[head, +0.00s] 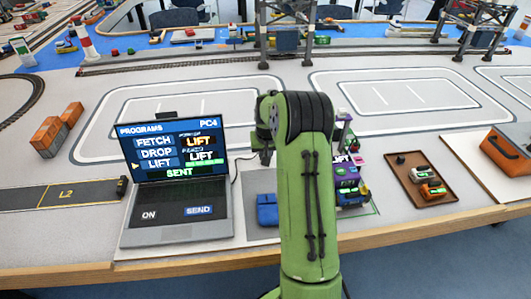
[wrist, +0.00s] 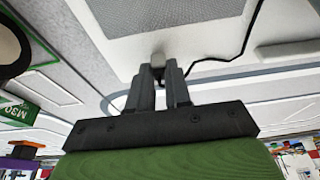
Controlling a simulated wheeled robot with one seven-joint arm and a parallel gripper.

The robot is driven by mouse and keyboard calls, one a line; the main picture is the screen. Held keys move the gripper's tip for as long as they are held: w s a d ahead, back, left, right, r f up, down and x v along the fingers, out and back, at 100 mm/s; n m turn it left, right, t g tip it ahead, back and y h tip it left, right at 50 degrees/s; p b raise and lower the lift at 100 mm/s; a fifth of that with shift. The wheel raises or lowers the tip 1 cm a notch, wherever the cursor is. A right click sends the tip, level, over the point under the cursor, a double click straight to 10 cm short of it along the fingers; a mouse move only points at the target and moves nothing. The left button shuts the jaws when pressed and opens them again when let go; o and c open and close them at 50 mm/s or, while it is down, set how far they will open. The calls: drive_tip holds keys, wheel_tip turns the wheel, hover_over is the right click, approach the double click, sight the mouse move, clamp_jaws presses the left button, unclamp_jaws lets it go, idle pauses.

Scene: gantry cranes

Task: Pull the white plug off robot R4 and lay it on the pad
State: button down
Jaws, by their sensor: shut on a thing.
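My gripper (head: 262,153) is at the left of my green arm, between the laptop and robot R4. In the wrist view my gripper (wrist: 160,76) is shut on a small pale grey plug (wrist: 158,60), whose tip shows between the fingers. A black cable (wrist: 226,57) shows beside it. Robot R4 (head: 350,188), a purple and blue machine, stands right of my arm, partly hidden by it. The plug is apart from R4. A grey patch (head: 258,183), apparently the pad, lies right of the laptop. I cannot tell whether the plug touches it.
A blue block (head: 267,209) lies on the grey patch. A brown tray (head: 404,179) with small vehicles and an orange case (head: 508,152) are at the right. Orange blocks (head: 57,128) stand at the left.

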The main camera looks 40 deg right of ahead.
drive_tip(key=shift+f, duration=0.2)
drive_tip(key=c, duration=1)
unclamp_jaws()
drive_tip(key=shift+r, duration=0.1)
drive_tip(key=p+v, duration=0.4)
drive_tip(key=v, duration=1.1)
drive_tip(key=shift+r, duration=0.3)
drive_tip(key=shift+a, duration=0.1)
